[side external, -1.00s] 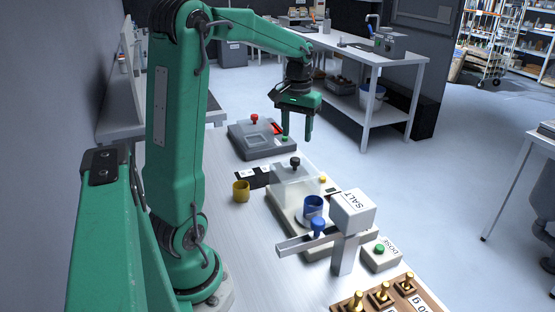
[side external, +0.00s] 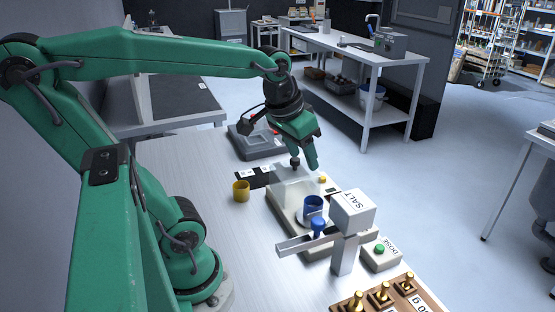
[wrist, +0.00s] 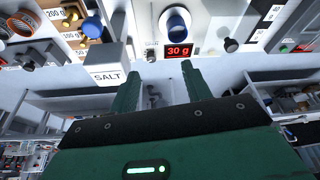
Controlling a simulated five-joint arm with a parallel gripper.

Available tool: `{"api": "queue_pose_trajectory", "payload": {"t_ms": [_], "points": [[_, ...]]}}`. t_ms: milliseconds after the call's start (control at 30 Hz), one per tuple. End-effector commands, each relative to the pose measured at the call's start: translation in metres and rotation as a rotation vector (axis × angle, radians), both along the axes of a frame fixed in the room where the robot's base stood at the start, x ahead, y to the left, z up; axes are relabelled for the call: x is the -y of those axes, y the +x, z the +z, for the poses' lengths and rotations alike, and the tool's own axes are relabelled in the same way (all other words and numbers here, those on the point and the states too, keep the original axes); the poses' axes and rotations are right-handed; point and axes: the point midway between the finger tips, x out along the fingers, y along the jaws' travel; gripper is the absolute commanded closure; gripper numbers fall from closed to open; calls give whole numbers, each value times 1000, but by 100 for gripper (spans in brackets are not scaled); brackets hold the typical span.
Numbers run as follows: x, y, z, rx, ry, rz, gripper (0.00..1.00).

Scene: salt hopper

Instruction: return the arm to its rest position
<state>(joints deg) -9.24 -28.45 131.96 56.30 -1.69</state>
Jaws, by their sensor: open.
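My gripper (side external: 305,163) is tilted in the air above the far end of the scale, its green fingers pointing down. In the wrist view my gripper (wrist: 159,76) has its fingers apart with nothing between them. The blue cup (side external: 313,206) stands on the scale (side external: 284,204) beside the salt hopper (side external: 351,212). In the wrist view the blue cup (wrist: 176,21) is ahead of the fingers, and the scale's display (wrist: 178,50) reads 30 g. The hopper (wrist: 107,66) is to its left.
A grey device (side external: 257,143) with a red knob is behind the gripper. A green dose button (side external: 380,250) and brass weights (side external: 382,292) are at the front right. The table's left part is clear.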

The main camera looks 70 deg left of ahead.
Motion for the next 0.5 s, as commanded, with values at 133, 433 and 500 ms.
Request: {"api": "queue_pose_trajectory", "payload": {"t_ms": [133, 433, 500], "points": [[21, -19, -4, 61, 12, -84, 52], [42, -41, -12, 134, 23, -181, 52], [43, -42, -13, 138, 23, -187, 52]]}}
